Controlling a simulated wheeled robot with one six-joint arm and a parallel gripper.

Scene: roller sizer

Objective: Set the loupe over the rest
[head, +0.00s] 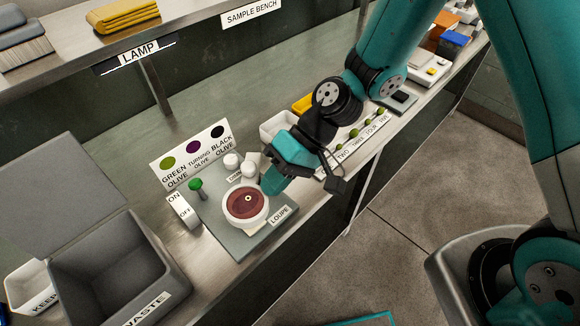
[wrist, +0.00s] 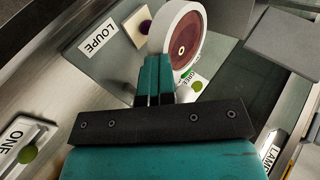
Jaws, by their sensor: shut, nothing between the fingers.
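The loupe (head: 246,204) is a round white ring with a reddish-brown face and a small pale spot at its centre, above a grey plate labelled LOUPE. It also shows in the wrist view (wrist: 186,45). The rest, seemingly a pale square pad (wrist: 132,31) with a dark purple olive (wrist: 144,27) on it, shows beside the ring in the wrist view; the ring mostly hides it in the head view. My gripper (head: 268,187) is shut and empty, its fingertips (wrist: 155,62) close against the ring's side. I cannot tell whether they touch.
A green knob (head: 195,184), ON/OFF switch (head: 182,209) and white round parts (head: 231,161) stand around the plate. An olive colour card (head: 192,152) stands behind. A grey WASTE bin (head: 112,276) is at left. A numbered olive strip (head: 363,138) lies right, near my arm.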

